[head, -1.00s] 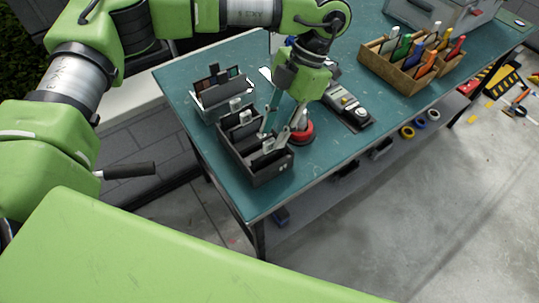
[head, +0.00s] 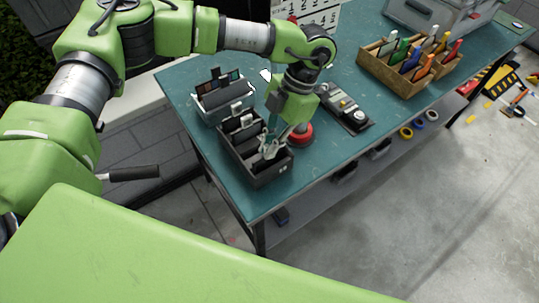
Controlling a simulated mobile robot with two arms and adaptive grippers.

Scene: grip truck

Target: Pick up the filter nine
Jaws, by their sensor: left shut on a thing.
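A dark open box (head: 265,180) with upright slots stands near the table's left corner. It holds several thin filters, with one light-edged filter (head: 243,124) in its rear part. No number can be read, so I cannot tell by label which is filter nine. My left gripper (head: 271,148) points down into the front part of the box. It is shut on a small filter there, which its fingers mostly hide. I cannot tell whether this filter is clear of its slot. My right gripper is not in view.
A second grey box (head: 222,101) with filters stands just behind. A red round thing (head: 303,136) and a grey device (head: 345,108) lie right of the gripper. A wooden crate (head: 397,78) stands farther right. The table (head: 330,160) is clear in front.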

